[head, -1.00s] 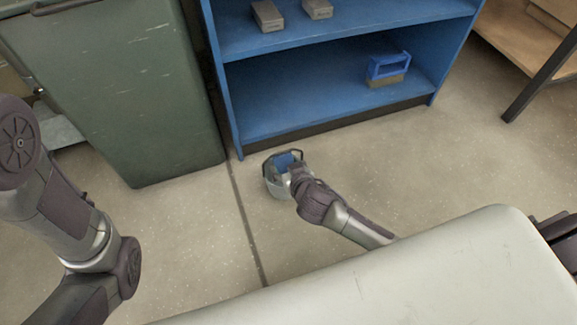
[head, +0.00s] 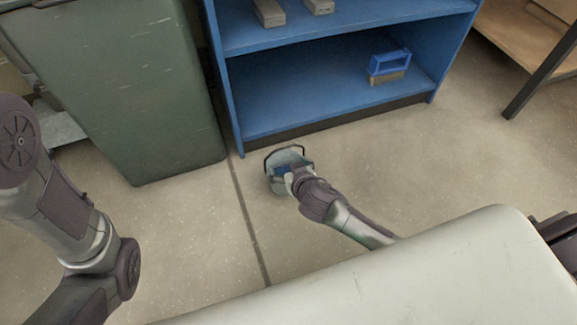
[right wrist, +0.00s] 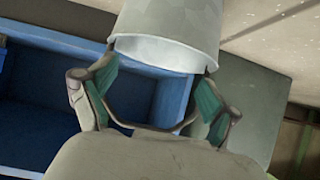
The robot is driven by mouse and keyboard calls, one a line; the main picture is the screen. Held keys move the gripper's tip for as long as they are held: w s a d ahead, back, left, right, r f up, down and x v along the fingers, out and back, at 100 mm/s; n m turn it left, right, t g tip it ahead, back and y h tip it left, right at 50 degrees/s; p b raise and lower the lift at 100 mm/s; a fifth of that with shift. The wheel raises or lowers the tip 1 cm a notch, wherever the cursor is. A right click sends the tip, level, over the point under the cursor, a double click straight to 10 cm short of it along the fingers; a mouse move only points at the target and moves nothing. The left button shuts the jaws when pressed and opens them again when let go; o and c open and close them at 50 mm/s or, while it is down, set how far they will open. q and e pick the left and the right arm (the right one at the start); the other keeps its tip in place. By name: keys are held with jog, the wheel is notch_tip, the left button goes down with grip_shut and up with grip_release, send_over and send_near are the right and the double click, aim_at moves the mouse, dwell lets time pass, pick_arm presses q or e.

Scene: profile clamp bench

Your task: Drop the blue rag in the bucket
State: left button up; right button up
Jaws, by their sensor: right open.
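The light grey bucket (head: 274,184) stands on the floor in front of the blue shelf in the head view. It also shows large at the top of the right wrist view (right wrist: 170,25). The blue rag (head: 281,171) shows as a small blue patch inside the bucket, partly hidden by my right gripper. My right gripper (head: 290,171) is at the bucket's mouth. In the right wrist view its fingers (right wrist: 155,92) are spread apart with nothing between their pads. My left arm is at the left of the head view, but its gripper is out of view.
A green bin (head: 130,100) stands to the left. A wooden bench with a dark leg is at the top right. Floor right of the bucket is clear.

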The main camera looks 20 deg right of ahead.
jog(key=v, duration=1.2)
